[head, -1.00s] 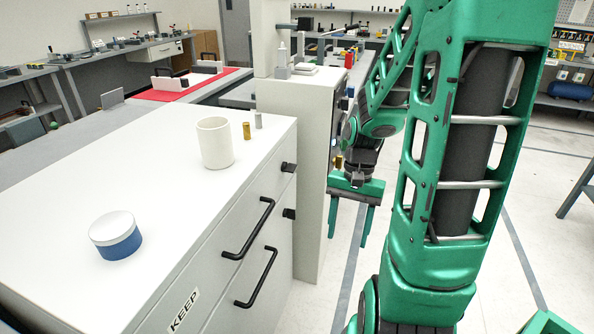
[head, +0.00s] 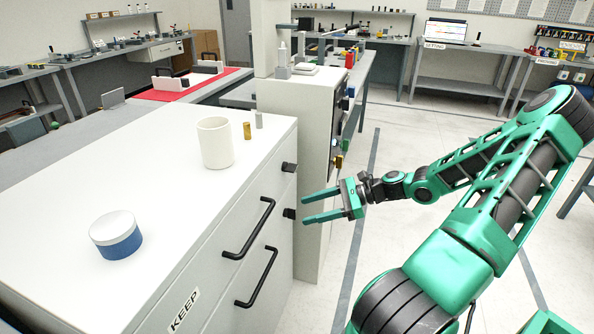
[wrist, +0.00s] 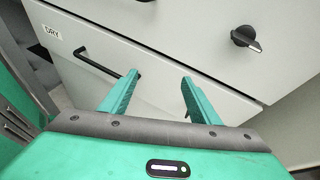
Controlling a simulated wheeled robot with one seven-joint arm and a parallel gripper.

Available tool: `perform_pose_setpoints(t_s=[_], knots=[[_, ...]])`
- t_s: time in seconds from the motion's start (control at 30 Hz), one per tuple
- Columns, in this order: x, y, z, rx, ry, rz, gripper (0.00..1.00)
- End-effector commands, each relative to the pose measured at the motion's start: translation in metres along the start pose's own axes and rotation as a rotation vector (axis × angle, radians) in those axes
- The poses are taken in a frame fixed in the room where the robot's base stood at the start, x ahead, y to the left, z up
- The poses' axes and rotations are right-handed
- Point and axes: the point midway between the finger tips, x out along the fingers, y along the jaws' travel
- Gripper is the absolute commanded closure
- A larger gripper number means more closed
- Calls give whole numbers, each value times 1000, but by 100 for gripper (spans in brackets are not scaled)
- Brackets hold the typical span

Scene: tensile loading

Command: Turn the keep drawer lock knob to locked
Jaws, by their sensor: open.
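The white cabinet's front carries a KEEP label (head: 184,310) roughly in line with the upper handle (head: 250,230). Two black knobs sit at the front's right end, an upper knob (head: 289,167) and a lower knob (head: 289,213). The wrist view shows one black knob (wrist: 245,38) with a pale pointer mark aimed to the lower right; I cannot tell which of the two it is. My gripper (head: 304,208) is open and empty, its fingers aimed at the front near the lower knob. In the wrist view its fingertips (wrist: 158,77) lie below and left of the knob, apart from it.
A drawer labelled DRY (wrist: 53,31) with a black bar handle (wrist: 110,65) lies below the seam. A white mug (head: 215,145), a blue-and-white round box (head: 116,236) and small cylinders stand on the cabinet top. A tall pale cabinet (head: 300,95) stands behind. Floor at right is clear.

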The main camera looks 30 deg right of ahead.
Motion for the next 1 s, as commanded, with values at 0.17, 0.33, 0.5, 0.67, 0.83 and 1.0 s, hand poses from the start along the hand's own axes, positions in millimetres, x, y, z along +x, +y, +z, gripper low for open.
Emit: perform_pose_setpoints(t_s=[0.17, 0.33, 0.5, 0.67, 0.83, 1.0], knots=[[-36, -45, 21, 108, -194, -189, 44], [-67, -70, 34, 163, -309, -293, 44], [-77, -78, 40, 181, -350, -326, 44], [-62, -84, 45, 181, -354, -324, 44], [-35, -94, 54, 180, -352, -323, 44], [-10, -104, 63, 180, -352, -324, 44]])
